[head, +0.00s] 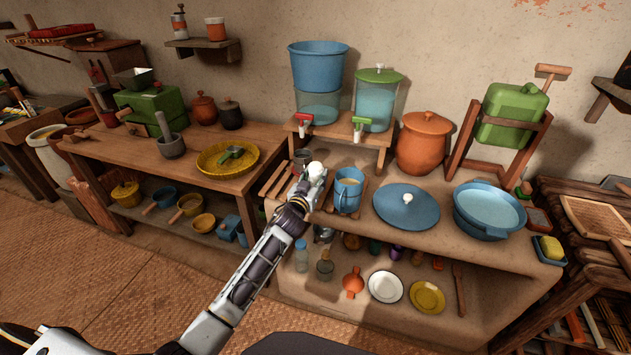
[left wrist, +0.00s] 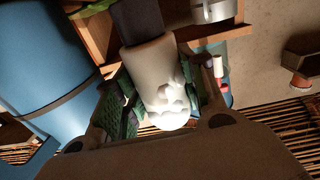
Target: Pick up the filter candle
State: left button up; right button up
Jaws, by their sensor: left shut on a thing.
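The filter candle (left wrist: 160,75) is a white, smooth-sided piece with a rounded end and a dark part at its far end. In the head view its white top (head: 315,168) shows at the tip of my left arm. My left gripper (head: 318,179) is shut on it, with one patterned finger pad on each side of the white body in the left wrist view. The gripper is over the left part of the counter, left of the blue mug (head: 347,190). The fingers hide part of the candle. I cannot tell whether it touches the surface below. My right gripper is not in view.
A wooden stand (head: 384,143) with two water containers is just behind. A metal cup (head: 301,158) is close on the left. A blue lid (head: 406,207) and blue basin (head: 488,210) lie to the right. A slatted wooden rack (head: 276,181) lies at the counter's left edge.

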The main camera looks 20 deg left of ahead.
aim_at(315, 164)
pick_arm(q)
jog(key=shift+r+p, duration=0.75)
jog(key=shift+r, duration=2.95)
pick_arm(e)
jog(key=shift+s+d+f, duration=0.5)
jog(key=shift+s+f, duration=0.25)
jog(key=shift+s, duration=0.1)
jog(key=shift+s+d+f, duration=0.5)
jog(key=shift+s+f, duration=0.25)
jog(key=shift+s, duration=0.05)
